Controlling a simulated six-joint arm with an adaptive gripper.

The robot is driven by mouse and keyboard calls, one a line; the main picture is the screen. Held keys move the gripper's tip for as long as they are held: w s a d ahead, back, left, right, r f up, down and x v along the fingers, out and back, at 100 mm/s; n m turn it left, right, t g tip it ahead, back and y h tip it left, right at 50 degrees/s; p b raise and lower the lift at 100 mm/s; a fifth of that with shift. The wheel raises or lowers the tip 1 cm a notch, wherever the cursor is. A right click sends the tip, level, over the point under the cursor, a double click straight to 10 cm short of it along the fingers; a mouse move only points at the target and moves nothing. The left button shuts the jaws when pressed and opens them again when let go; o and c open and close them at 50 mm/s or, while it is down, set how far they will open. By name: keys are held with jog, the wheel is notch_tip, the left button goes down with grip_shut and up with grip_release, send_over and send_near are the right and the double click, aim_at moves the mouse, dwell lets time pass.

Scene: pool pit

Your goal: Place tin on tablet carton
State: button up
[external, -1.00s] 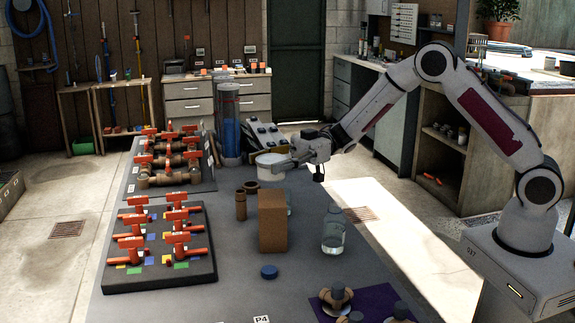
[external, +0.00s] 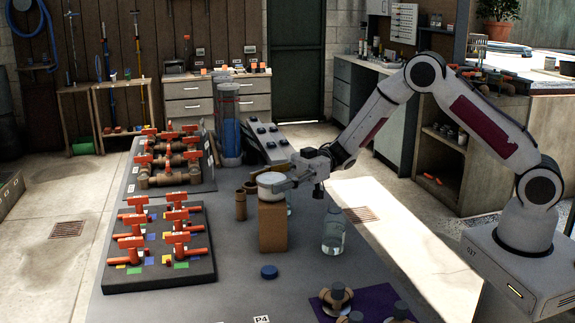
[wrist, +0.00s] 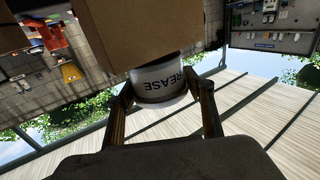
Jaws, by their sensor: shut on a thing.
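The tin (external: 271,187) is a short white round can with a pale lid. In the wrist view the tin (wrist: 160,84) carries the word GREASE, upside down in the picture. My gripper (external: 283,185) reaches in from the right and is shut around its sides; both fingers of my gripper (wrist: 163,92) show there. The tablet carton (external: 272,228) is a plain brown upright box on the grey bench. The tin is upright at the top of the carton; whether it bears on it is unclear. The carton (wrist: 145,35) also fills the top of the wrist view.
A glass bottle (external: 334,236) stands right of the carton, and brown fittings (external: 241,206) stand to its left. A blue cap (external: 269,272) lies in front. A dark board (external: 160,270) with orange-handled valves is at left. A purple mat (external: 375,304) with fittings lies at front right.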

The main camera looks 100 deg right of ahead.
jog(key=shift+f, duration=0.25)
jog(key=o, duration=1.2)
jog(key=shift+r, duration=0.15)
jog(key=shift+v, duration=6)
